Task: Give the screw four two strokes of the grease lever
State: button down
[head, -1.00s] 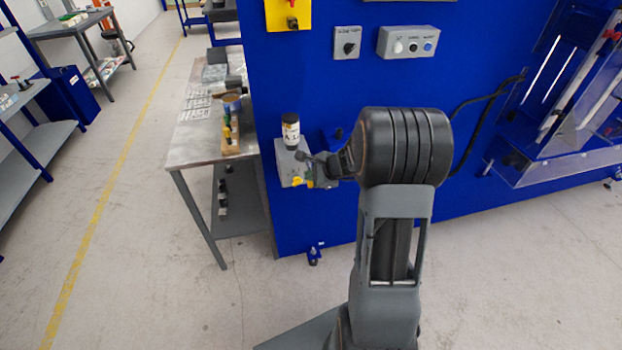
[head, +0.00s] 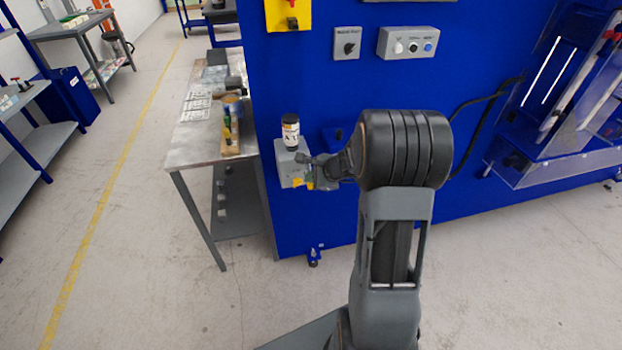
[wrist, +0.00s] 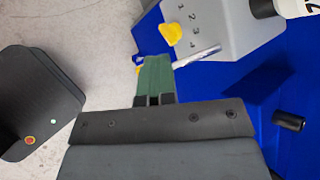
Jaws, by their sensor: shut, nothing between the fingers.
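The grease unit is a grey box (head: 291,163) on the blue cabinet, with a labelled black-capped bottle (head: 291,133) on top. The wrist view shows its face (wrist: 222,22) with the numbers 1 to 4 and a yellow selector knob (wrist: 171,33) beside them; I cannot tell exactly which number it points at. A thin metal rod (wrist: 196,55), perhaps the lever, crosses just beyond my fingertips. My gripper (wrist: 154,66) has green fingers, shut and empty, close to the box's lower edge. Whether they touch the rod is unclear. In the head view my wrist partly hides the box.
A black cylindrical handle (wrist: 288,121) stands out from the blue panel at right in the wrist view. A metal table (head: 190,148) with tools stands left of the cabinet. A grey switch box (head: 407,43) is above. Open floor lies at left.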

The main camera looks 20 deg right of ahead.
jog(key=shift+r, duration=0.15)
jog(key=shift+r+p, duration=1.2)
jog(key=shift+r, duration=0.4)
notch_tip(320, 180, up, 5)
jog(key=p, duration=0.4)
